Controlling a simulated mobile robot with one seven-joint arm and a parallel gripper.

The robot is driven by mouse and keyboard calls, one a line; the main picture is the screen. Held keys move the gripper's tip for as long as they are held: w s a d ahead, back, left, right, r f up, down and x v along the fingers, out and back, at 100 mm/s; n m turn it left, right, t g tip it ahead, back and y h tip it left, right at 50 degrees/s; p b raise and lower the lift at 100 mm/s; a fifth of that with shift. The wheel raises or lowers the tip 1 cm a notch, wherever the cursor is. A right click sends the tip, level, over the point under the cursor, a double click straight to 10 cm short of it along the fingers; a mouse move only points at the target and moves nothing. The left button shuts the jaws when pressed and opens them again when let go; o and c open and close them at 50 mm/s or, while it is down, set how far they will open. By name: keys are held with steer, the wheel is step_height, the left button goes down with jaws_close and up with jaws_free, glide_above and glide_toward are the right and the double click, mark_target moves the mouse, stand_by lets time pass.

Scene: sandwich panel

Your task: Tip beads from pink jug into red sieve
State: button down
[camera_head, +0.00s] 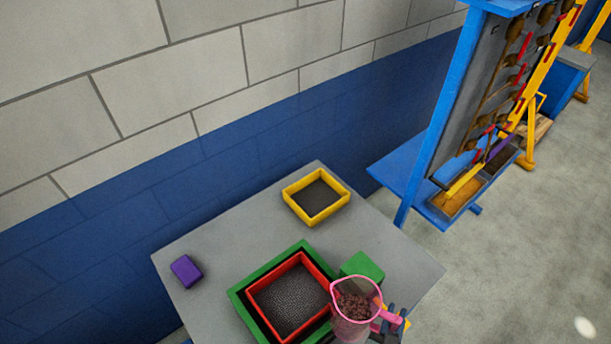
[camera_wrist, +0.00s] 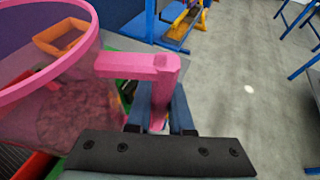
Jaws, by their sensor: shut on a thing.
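The pink jug (camera_head: 352,311) is see-through, with brown beads in its lower part, and looks upright in the head view. My gripper (camera_head: 392,323) is shut on the jug's handle. In the wrist view the pink handle (camera_wrist: 160,75) sits between my gripper's fingers (camera_wrist: 160,110), and the jug body (camera_wrist: 75,110) fills the left side. The red sieve (camera_head: 265,323) has a dark mesh floor and sits within a green square frame (camera_head: 240,300). The jug is at the sieve's right side in the head view. No beads show on the mesh. The jug's height above the table is unclear.
A yellow sieve (camera_head: 291,208) stands at the back of the grey table (camera_head: 225,235). A purple block (camera_head: 186,271) is at the left, and a green block (camera_head: 363,266) is just behind the jug. A blue rack (camera_head: 425,150) stands beyond the table.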

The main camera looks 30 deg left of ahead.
mark_target(376, 294)
steer(key=shift+a+r, duration=0.1)
steer(key=shift+r, duration=0.05)
steer(key=a+r+n+h, duration=0.1)
steer(key=r+n, duration=0.1)
steer(key=a+r+n+h, duration=0.1)
steer(key=a, duration=0.1)
steer(key=shift+s+r+n+h, duration=0.1)
steer(key=shift+r+n+h, duration=0.3)
steer(key=shift+a+r+n+t+h, duration=0.2)
steer(key=shift+a+r+n, duration=0.1)
steer(key=shift+a, duration=0.15)
steer(key=shift+a+r+n+t+h, duration=0.2)
steer(key=shift+a+r+n, duration=0.1)
steer(key=shift+a, duration=0.15)
steer(key=shift+a+r+n+b, duration=0.1)
steer(key=shift+a+n+b, duration=0.2)
steer(key=shift+a+n, duration=0.15)
steer(key=a+f+n+h+b, duration=0.1)
steer(key=b, duration=0.2)
steer(key=shift+s+f+n+t, duration=0.1)
steer(key=shift+n+t, duration=0.2)
steer(key=shift+n, duration=0.05)
steer(key=shift+a, duration=0.2)
